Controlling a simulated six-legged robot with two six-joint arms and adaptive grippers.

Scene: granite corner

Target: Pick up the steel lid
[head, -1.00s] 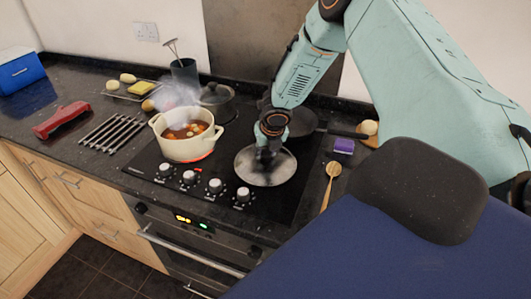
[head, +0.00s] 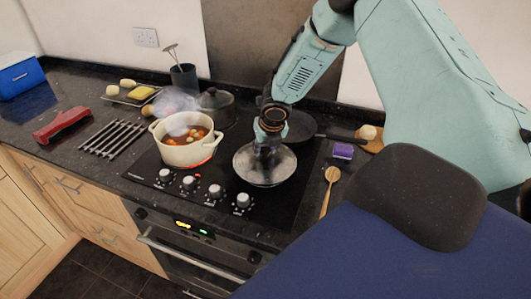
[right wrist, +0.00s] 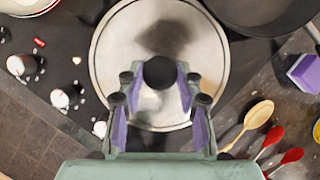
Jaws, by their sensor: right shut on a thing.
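The steel lid (head: 252,169) is round and shiny with a dark knob, at the front right of the black hob. It also shows in the right wrist view (right wrist: 117,50), with its black knob (right wrist: 160,72) between the purple finger pads. My right gripper (head: 266,152) is over the lid's middle, shut on the knob. In the right wrist view my right gripper (right wrist: 158,105) has a finger on each side of the knob. I cannot tell whether the lid touches the hob. My left gripper is not in view.
A cream pot (head: 188,150) of steaming soup stands left of the lid on a glowing ring. A dark frying pan (head: 301,127) is behind the lid. A purple sponge (head: 342,151) and wooden spoon (head: 328,190) lie right. Knobs (head: 215,191) line the hob's front.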

